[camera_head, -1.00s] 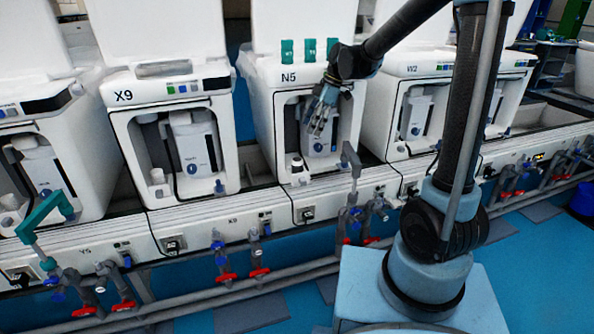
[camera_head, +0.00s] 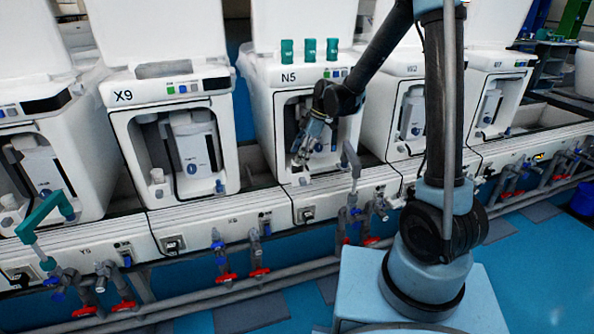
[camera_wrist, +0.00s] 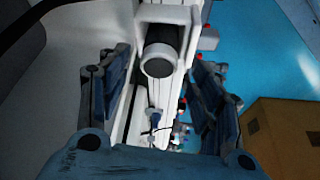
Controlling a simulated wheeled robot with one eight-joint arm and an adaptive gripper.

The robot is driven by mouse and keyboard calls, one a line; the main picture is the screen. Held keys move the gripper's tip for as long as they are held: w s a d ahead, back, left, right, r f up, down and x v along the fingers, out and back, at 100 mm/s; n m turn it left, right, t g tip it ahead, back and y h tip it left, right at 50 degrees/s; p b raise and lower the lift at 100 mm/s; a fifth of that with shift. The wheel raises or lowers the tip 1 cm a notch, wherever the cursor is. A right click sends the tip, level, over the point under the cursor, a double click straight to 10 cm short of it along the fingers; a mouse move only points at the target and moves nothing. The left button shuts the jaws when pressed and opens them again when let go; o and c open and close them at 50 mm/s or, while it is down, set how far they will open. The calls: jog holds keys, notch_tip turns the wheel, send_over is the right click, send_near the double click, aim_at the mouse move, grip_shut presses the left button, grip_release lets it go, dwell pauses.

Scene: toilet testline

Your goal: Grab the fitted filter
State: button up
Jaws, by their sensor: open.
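The fitted filter appears to be the dark cylinder with a pale rim (camera_wrist: 160,60) in a white holder in the wrist view. It lies ahead of my gripper (camera_wrist: 158,100), between the two spread fingers in the picture and apart from them. In the head view my gripper (camera_head: 302,155) points down at the left side of the open bay of the machine marked N5 (camera_head: 290,103). It is open and empty. The gripper hides the filter's place in the head view, so the remaining gap cannot be told there.
Three teal cylinders (camera_head: 310,50) stand on top of N5. Machine X9 (camera_head: 125,97) stands to the left and W2 (camera_head: 411,70) to the right. A grey tap-like post (camera_head: 350,160) rises just right of my gripper. A brown box (camera_wrist: 285,135) shows in the wrist view.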

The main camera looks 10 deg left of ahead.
aim_at(297, 168)
jog(key=shift+x, duration=1.7)
jog(key=shift+w, duration=0.1)
jog(key=c, duration=1.2)
